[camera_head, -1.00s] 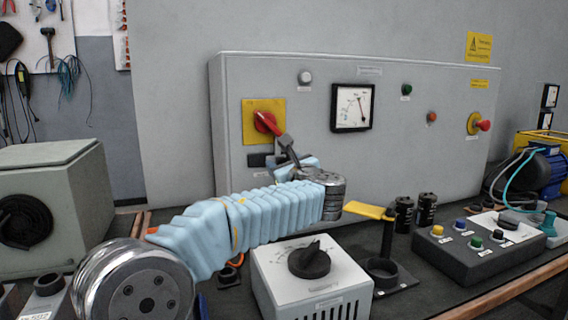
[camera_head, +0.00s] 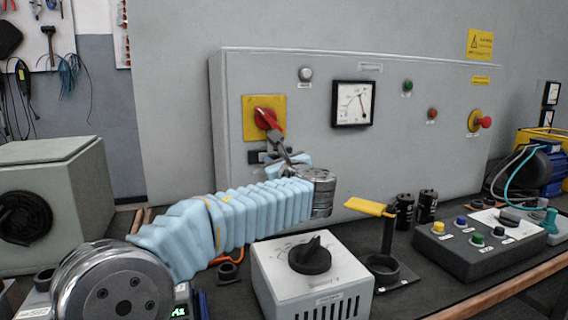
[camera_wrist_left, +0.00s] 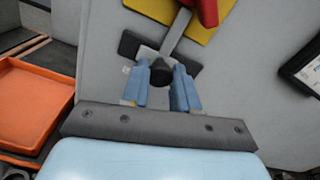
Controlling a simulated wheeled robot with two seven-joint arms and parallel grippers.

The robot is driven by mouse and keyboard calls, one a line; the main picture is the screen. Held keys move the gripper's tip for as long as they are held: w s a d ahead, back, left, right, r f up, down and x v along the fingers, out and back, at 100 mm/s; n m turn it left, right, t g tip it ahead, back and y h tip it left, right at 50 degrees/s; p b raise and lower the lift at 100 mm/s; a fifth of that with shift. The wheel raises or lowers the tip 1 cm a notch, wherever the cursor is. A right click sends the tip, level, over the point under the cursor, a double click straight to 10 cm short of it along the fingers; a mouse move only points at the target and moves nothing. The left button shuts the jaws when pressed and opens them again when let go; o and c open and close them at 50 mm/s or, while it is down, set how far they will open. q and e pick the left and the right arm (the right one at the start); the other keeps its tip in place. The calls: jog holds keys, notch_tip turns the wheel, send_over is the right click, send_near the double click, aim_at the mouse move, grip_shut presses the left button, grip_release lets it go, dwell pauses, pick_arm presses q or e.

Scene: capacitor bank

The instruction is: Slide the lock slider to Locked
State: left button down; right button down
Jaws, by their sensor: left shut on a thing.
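The lock slider is on the grey cabinet's front, below the red rotary handle (camera_head: 267,119) on its yellow plate (camera_head: 250,131). In the left wrist view its dark knob (camera_wrist_left: 161,73) sits between the two blue fingers of my left gripper (camera_wrist_left: 166,80). The dark slider base (camera_wrist_left: 130,44) shows to the left of the knob, with a light strip beside it. A grey bar (camera_wrist_left: 178,32) runs from the red handle down toward the knob. In the head view my left gripper (camera_head: 281,157) mostly hides the slider. The slider's label is not readable. My right gripper is not in view.
A grey box with a black dial (camera_head: 309,255) stands below my left arm. A yellow-handled stand (camera_head: 369,207), black cylinders (camera_head: 404,211) and a button box (camera_head: 477,245) stand on the right. An orange tray (camera_wrist_left: 38,96) shows in the left wrist view.

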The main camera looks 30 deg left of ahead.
pick_arm(q)
jog(key=shift+s+a+f, duration=0.1)
jog(key=shift+s+a, duration=0.35)
jog(key=c, duration=0.9)
grip_release()
jog(key=shift+s, duration=0.1)
jog(key=shift+o, duration=0.2)
jog(key=b+v, duration=0.1)
jog(key=v, duration=1.2)
jog(key=shift+s+d, duration=0.25)
jog(key=shift+d, duration=0.1)
